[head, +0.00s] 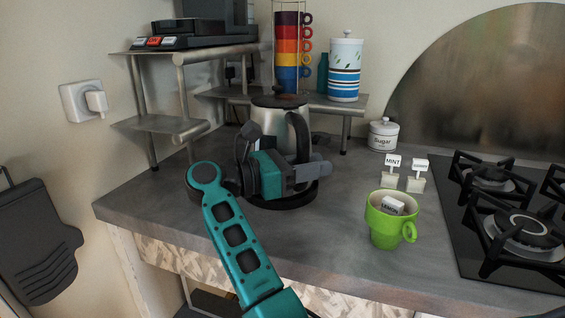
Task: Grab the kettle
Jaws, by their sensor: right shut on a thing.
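The kettle (270,122) is silver with a dark lid and a black handle on its right side. It stands upright near the middle of the counter, over a round black base (290,202). My right gripper (303,170) is at the lower front of the kettle, by the lower end of the handle, and is shut on it. The gripper and wrist hide the kettle's lower part, so I cannot tell whether it touches the base. My left gripper is not in view.
A metal shelf (350,104) behind holds stacked coloured cups (288,48) and a striped canister (345,68). To the right are a sugar jar (383,136), small label stands, a green mug (383,232) and a gas hob (480,240). The counter's front left is clear.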

